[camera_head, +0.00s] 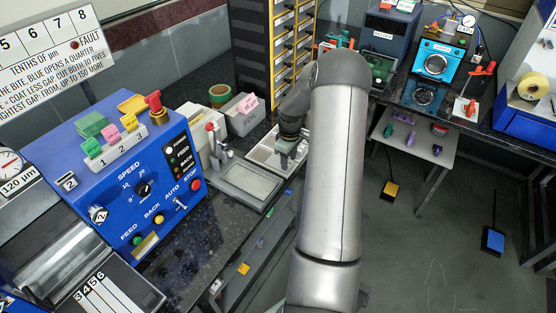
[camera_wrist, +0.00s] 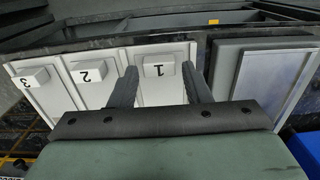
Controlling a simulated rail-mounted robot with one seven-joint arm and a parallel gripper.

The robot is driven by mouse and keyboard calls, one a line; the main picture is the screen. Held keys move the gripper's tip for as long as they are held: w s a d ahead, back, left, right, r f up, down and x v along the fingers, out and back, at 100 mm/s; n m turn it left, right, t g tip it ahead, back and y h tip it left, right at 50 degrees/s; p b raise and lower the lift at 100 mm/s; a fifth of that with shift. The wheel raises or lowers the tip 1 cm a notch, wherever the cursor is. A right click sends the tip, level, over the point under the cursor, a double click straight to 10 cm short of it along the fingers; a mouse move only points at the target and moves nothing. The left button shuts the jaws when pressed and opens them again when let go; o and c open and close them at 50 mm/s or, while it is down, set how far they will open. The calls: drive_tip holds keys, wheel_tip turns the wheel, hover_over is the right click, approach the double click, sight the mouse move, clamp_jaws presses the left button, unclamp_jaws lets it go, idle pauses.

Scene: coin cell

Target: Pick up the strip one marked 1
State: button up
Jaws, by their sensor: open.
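In the wrist view a pale tray (camera_wrist: 194,50) has three lanes, each with a small white number tag at its far end. The tag marked 1 (camera_wrist: 158,69) shows between my two fingers, upside down in this view. Tags marked 2 (camera_wrist: 88,74) and 3 (camera_wrist: 30,78) are to its left. A pale surface lies in lane 1; I cannot tell strip from tray floor there. My gripper (camera_wrist: 162,82) is open, its fingers on either side of lane 1, with nothing seen held. In the head view my gripper (camera_head: 287,147) is over the tray (camera_head: 262,157), hiding part of it.
A grey framed plate (camera_head: 250,181) lies beside the tray. A grey bin (camera_head: 242,122) with pink pieces and a green roll (camera_head: 219,94) stand behind. The blue machine (camera_head: 130,180) is at left, with colored pieces above its own 1, 2, 3 labels. The drawer cabinet (camera_head: 250,45) stands behind.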

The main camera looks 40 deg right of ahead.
drive_tip(key=shift+f, duration=0.85)
drive_tip(key=c, duration=0.7)
drive_tip(key=shift+c, duration=0.2)
drive_tip(key=shift+r, duration=0.1)
